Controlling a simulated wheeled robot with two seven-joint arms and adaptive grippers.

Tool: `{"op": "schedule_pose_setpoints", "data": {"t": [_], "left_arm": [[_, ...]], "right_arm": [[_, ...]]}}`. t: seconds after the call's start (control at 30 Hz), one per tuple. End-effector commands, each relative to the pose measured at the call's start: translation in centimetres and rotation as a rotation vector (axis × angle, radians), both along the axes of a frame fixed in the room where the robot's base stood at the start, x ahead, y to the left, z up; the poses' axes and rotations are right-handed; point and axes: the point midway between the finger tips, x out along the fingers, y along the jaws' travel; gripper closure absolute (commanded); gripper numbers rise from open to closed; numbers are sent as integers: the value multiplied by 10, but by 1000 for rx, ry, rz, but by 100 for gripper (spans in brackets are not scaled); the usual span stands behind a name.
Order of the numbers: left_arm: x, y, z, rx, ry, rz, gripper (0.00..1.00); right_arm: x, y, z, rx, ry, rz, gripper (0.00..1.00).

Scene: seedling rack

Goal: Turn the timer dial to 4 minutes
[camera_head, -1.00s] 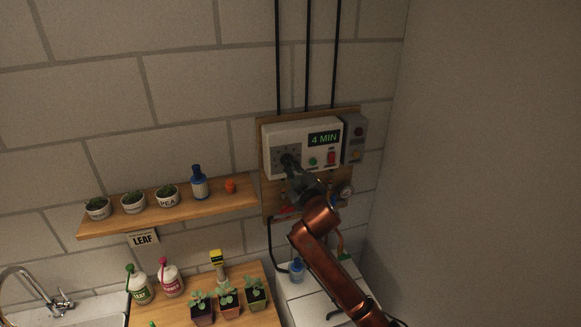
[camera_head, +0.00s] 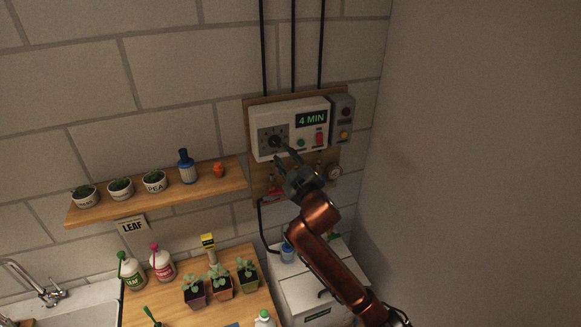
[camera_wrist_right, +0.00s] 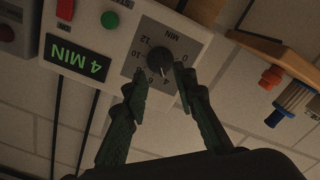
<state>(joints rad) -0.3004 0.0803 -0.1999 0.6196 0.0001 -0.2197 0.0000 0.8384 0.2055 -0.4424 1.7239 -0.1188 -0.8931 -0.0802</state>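The timer box (camera_head: 289,116) hangs on the wall board, and its green display (camera_head: 312,119) reads 4 MIN. The black timer dial (camera_head: 274,141) is on the grey scale plate at the box's left. In the right wrist view the dial (camera_wrist_right: 160,60) appears upside down, and its pale mark points towards the 4. My right gripper (camera_head: 287,154) is just below and right of the dial in the head view. In the wrist view its two fingers (camera_wrist_right: 159,90) are spread with an empty gap between them, the dial beyond their tips. My left gripper is not in view.
A green button (camera_head: 301,142) and a red switch (camera_head: 319,138) sit beside the dial. A grey box (camera_head: 342,119) adjoins the timer. A shelf (camera_head: 205,187) with pots and a blue bottle (camera_head: 187,167) is to the left. Black cables run up the wall.

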Motion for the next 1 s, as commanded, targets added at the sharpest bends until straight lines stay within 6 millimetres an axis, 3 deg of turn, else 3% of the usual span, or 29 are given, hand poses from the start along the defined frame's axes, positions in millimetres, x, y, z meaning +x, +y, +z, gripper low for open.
{"op": "schedule_pose_setpoints", "data": {"t": [0.1,0.3,0.77,0.87,0.97,1.0], "left_arm": [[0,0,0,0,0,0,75],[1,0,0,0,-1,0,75],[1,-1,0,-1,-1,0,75],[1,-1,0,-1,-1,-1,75],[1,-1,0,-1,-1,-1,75],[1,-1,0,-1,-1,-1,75]], "right_arm": [[-23,-8,-1,0,-1,1,75],[-49,-15,0,0,0,1,75],[-57,-19,-1,-1,2,-1,75],[-58,-25,-14,7,26,-9,75],[-63,-44,-51,31,94,-36,75],[-66,-55,-71,45,133,-51,75]]}}
